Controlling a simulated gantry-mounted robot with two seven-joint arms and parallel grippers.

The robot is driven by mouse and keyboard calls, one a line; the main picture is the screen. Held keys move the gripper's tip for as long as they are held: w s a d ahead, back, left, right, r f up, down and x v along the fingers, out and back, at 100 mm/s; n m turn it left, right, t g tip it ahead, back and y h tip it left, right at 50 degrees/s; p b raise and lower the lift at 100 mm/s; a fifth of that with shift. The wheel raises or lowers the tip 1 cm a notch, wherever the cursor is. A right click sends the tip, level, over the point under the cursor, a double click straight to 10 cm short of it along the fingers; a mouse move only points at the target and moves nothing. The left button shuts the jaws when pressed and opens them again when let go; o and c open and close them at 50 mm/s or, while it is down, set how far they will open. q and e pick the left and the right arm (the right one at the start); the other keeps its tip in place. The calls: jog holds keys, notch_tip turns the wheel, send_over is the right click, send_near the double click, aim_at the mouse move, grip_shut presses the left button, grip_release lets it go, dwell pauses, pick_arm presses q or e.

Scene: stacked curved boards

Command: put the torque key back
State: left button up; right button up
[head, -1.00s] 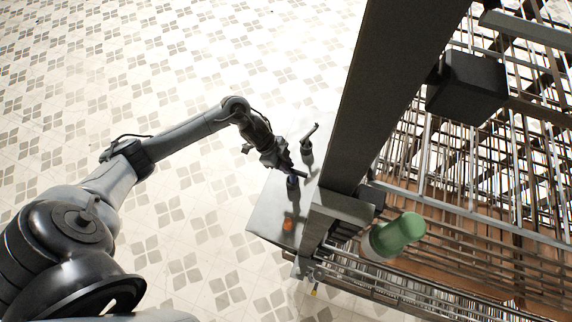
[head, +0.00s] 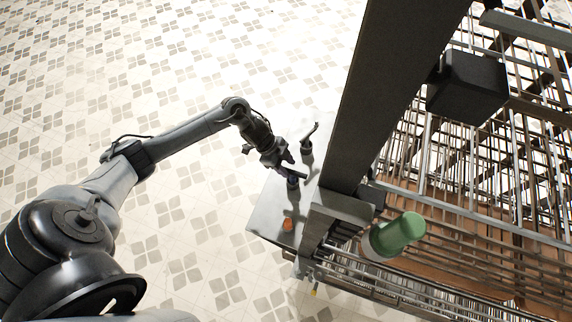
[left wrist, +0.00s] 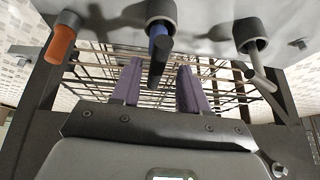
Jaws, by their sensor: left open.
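A grey shelf plate (head: 262,218) carries several holders with tools. A dark tool with a blue part (head: 292,181) sits in the middle one; it also shows in the left wrist view (left wrist: 157,48). My left gripper (head: 294,170) is open right at this tool. In the left wrist view my two purple fingers (left wrist: 160,85) stand apart, with the tool's dark end between them. I cannot tell whether they touch it. A grey cranked key (head: 309,138) stands in a holder beyond, at the right in the wrist view (left wrist: 258,60). Which tool is the torque key, I cannot tell for sure.
An orange-handled tool (head: 288,223) is at the plate's near end, left in the wrist view (left wrist: 59,44). A dark post (head: 385,85) and a metal rack of rods stand right of the plate. A green-topped cylinder (head: 398,233) is by the rack. Tiled floor lies left.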

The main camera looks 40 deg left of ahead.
pick_arm(q)
jog(key=b+v, duration=0.1)
jog(key=v, duration=1.1)
jog(key=shift+a, duration=0.15)
